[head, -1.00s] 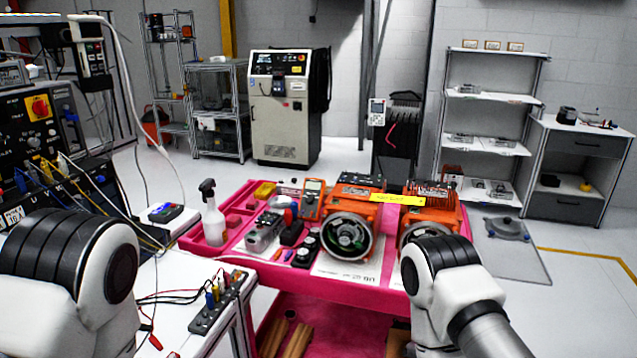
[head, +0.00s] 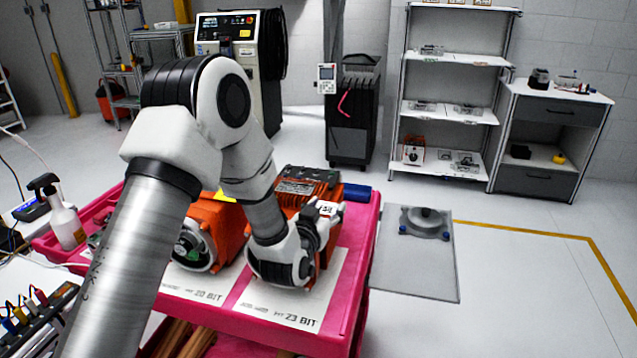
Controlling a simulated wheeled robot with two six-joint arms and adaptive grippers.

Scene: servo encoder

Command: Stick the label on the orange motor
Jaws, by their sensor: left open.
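Two orange motors stand on the pink cart. The right motor (head: 306,190) has a dark ribbed top and is partly hidden by my left arm. A bit of the yellow tag (head: 226,194) shows over the left motor. My right gripper is out of view.
A spray bottle (head: 62,220) stands at left. A grey plate with a round fixture (head: 425,222) lies right of the cart, with clear floor beyond.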

